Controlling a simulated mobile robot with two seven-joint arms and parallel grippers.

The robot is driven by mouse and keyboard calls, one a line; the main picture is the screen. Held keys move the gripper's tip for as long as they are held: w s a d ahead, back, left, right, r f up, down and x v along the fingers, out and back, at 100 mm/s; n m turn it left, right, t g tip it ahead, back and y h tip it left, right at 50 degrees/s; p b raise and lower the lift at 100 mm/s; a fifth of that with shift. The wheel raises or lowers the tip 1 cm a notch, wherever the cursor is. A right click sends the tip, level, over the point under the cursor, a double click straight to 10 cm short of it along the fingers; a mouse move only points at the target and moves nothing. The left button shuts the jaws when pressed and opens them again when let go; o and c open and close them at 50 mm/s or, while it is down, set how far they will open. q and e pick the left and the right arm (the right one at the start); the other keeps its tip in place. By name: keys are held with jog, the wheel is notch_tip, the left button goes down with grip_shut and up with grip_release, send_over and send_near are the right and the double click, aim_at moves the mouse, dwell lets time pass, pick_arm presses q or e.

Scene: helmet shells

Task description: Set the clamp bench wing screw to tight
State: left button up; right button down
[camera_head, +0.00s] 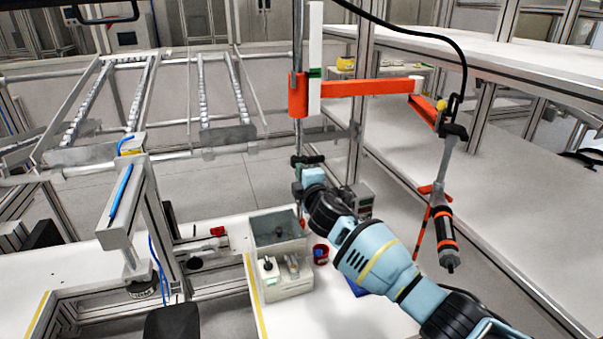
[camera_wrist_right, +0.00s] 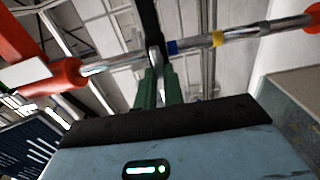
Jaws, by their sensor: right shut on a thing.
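My right gripper (camera_head: 308,161) reaches up from the lower right in the head view, beside the vertical metal pole, below the orange arm. In the right wrist view its green fingers (camera_wrist_right: 158,88) are shut on a narrow metal and black piece (camera_wrist_right: 156,58), which looks like the wing screw. A metal rod (camera_wrist_right: 195,42) with blue and yellow bands runs across just beyond the fingertips, with a red-orange part (camera_wrist_right: 62,76) at its left. Whether the screw is tight or loose cannot be told. My left gripper is not in view.
The orange arm (camera_head: 365,88) carries a hanging tool (camera_head: 440,215) at the right. A white shelf (camera_head: 500,160) lies at the right, a metal frame (camera_head: 125,215) at the left.

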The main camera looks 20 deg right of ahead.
jog(key=shift+r, duration=0.25)
jog(key=c, duration=1.7)
grip_release()
jog(key=shift+o, duration=1)
jog(key=shift+f, duration=0.15)
jog(key=shift+s, duration=0.1)
jog(key=s, duration=0.7)
jog(key=shift+s+d, duration=0.2)
jog(key=shift+s, duration=0.15)
